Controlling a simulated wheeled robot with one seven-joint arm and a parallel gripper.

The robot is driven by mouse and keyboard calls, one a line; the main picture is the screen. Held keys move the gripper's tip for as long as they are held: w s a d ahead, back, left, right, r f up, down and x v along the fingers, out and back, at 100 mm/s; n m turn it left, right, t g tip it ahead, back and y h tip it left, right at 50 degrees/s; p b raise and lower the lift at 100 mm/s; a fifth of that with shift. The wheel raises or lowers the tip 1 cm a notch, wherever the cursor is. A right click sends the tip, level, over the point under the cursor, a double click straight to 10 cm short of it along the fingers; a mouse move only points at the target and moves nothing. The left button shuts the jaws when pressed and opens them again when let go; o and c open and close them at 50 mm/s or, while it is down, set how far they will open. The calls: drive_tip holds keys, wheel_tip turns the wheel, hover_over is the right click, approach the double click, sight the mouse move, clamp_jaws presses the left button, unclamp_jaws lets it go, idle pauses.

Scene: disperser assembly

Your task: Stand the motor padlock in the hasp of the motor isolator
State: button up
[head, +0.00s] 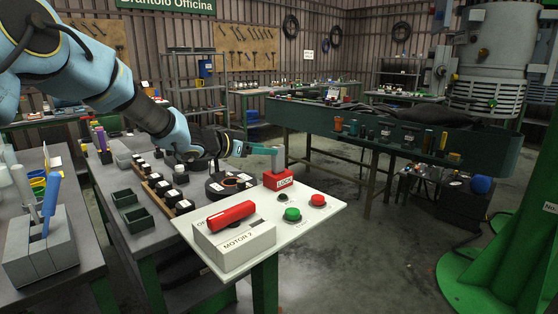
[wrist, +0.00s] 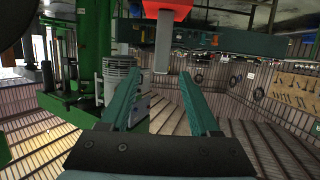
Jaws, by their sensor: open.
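The motor padlock has a red body (head: 278,180) with a white label and a grey shackle (head: 276,155). It stands at the back edge of a white panel. My gripper (head: 243,149) is level with the shackle, just left of it, with its jaws open. In the wrist view the padlock's red body (wrist: 167,8) is at the top, and a grey shackle bar (wrist: 163,42) points down, ahead of the gap between my open fingers (wrist: 162,77). The motor isolator (head: 236,240) is a light box marked MOTOR 2 with a red handle (head: 230,214). I cannot make out its hasp.
The white panel (head: 315,225) also carries a green button (head: 292,214) and a red button (head: 318,200). A bench (head: 145,236) with small bins and labelled parts lies to the left. Open floor (head: 375,240) lies right of the panel.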

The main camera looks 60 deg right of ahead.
sight(278, 164)
drive_tip(key=shift+p+x, duration=1.2)
drive_tip(key=shift+x, duration=2.1)
drive_tip(key=shift+w, duration=0.1)
drive_tip(key=shift+c, duration=0.3)
clamp_jaws()
